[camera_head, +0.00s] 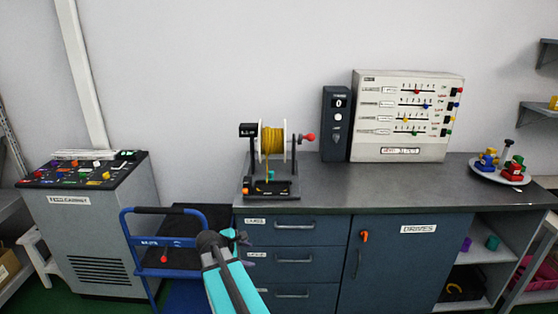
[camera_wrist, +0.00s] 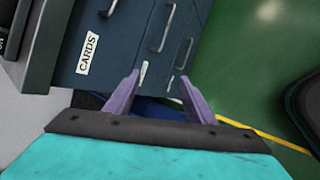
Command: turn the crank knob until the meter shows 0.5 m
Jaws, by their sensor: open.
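A cable reel device stands on the left end of the grey counter, with a spool of yellow cable (camera_head: 272,141) between white flanges. A red crank knob (camera_head: 309,137) sticks out on its right side. A small black meter (camera_head: 248,130) is mounted at its upper left; its digits are too small to read surely. My gripper (camera_head: 240,236) is low in front of the drawers, below and left of the knob, apart from the reel. In the wrist view its two purple fingers (camera_wrist: 158,98) are spread with nothing between them.
The counter (camera_head: 330,186) is clear right of the reel. A dark box with a dial (camera_head: 336,124) and a slider panel (camera_head: 406,115) stand behind. A blue cart (camera_head: 165,262) is left of my arm. A tray (camera_head: 500,176) holds coloured pieces. Drawers labelled CARDS (camera_wrist: 88,53) face my gripper.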

